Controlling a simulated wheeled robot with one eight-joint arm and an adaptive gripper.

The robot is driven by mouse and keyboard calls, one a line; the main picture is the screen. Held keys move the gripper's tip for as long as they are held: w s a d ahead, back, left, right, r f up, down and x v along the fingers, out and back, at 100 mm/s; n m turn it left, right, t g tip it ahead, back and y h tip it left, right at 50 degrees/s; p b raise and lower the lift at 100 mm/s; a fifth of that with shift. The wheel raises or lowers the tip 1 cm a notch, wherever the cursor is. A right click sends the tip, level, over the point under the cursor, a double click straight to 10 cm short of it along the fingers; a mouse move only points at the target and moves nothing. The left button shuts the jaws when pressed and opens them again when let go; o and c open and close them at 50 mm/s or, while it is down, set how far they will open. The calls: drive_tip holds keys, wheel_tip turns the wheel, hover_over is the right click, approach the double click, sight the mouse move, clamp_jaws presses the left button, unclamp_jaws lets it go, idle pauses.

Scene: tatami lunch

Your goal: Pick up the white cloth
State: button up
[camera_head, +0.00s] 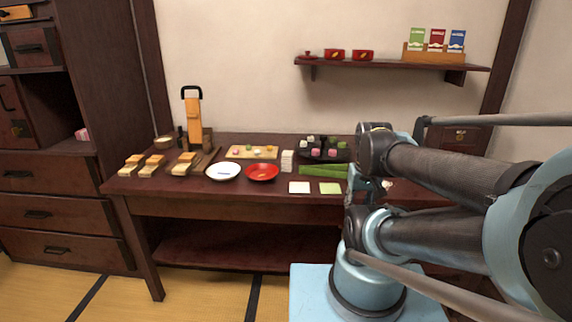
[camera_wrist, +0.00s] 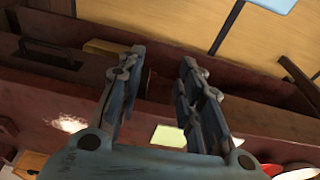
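A flat white square (camera_head: 299,187), which looks like the white cloth, lies near the front edge of the table in the head view. A flat pale green square (camera_head: 330,188) lies just right of it. In the wrist view a pale yellow-green square (camera_wrist: 168,136) shows beyond the base of my gripper; I cannot make out the white one there. My gripper (camera_wrist: 160,65) is open, with nothing between its two fingers. In the head view my arm hides most of it, at the right part of the table.
A white plate (camera_head: 223,171) and a red plate (camera_head: 262,172) stand left of the squares. A small white stack (camera_head: 287,162) and long green leaves (camera_head: 323,171) are behind them. Food blocks (camera_head: 186,163) stand farther left. A dark shelf (camera_head: 385,64) hangs on the wall.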

drive_tip(key=shift+o, duration=1.4)
drive_tip(key=o, duration=0.6)
drive_tip(key=shift+s+a+r+n, duration=0.15)
drive_tip(key=shift+r+n, duration=0.15)
drive_tip(key=shift+r, duration=0.6)
wheel_tip(320, 180, up, 17)
drive_tip(key=n+g, duration=0.2)
drive_tip(key=n, duration=1.4)
hover_over(289, 152)
drive_tip(key=f, duration=1.1)
drive_tip(key=shift+s+d, duration=0.25)
drive_tip(key=shift+d, duration=0.05)
drive_tip(key=shift+a+f, duration=0.15)
drive_tip(key=shift+f, duration=1.15)
drive_tip(key=shift+a+f, duration=0.15)
drive_tip(key=shift+f, duration=1.15)
